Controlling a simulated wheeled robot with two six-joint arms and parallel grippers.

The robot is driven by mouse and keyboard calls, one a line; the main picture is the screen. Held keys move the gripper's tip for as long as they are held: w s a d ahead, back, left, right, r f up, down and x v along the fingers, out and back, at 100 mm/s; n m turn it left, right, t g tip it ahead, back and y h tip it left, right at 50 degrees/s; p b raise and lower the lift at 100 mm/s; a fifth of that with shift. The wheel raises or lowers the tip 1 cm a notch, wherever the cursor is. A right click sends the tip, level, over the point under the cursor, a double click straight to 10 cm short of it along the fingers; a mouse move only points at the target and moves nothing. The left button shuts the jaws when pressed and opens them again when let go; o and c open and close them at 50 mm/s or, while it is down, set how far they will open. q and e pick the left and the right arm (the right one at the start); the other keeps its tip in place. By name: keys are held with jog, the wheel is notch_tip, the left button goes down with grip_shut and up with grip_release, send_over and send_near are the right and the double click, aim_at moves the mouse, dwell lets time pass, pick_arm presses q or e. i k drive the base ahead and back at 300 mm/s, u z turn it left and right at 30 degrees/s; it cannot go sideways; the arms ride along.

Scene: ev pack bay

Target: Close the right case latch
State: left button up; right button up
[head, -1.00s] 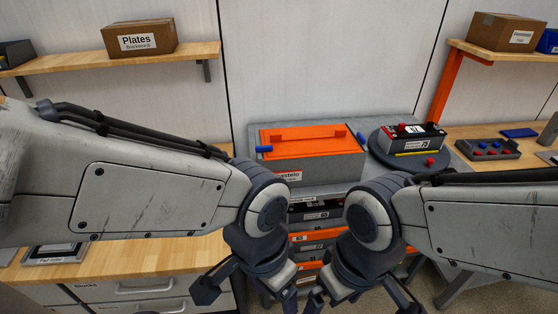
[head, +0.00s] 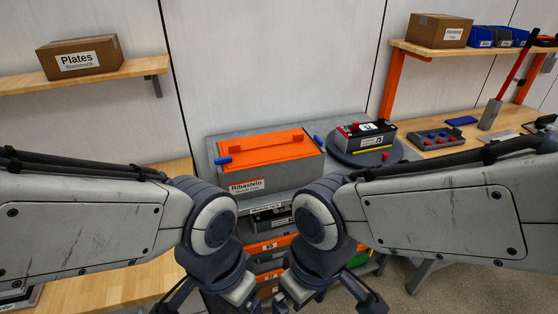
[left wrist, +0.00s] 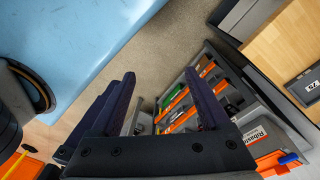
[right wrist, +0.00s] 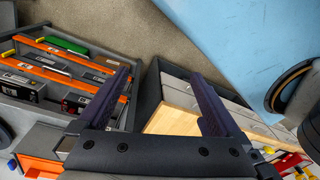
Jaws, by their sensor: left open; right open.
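The grey case (head: 270,183) with an orange lid (head: 268,152) sits on a grey bench top in the middle of the head view. The blue right latch (head: 318,141) is at the lid's right end, and a blue left latch (head: 223,161) is at its left end. Whether the right latch is raised or down is too small to tell. My left gripper (head: 212,304) and right gripper (head: 325,303) are low in front of the bench, apart from the case. Both are open and empty, as their wrist views show (left wrist: 160,76) (right wrist: 160,76).
A round turntable (head: 375,156) with a black battery (head: 367,136) stands right of the case. Below the case is a rack with orange-fronted shelves (head: 275,244). Wooden benches flank it. A Plates box (head: 80,57) sits on the left shelf.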

aim_at(319, 141)
jog(key=z, duration=0.75)
jog(key=i, duration=1.4)
jog(key=u, duration=0.65)
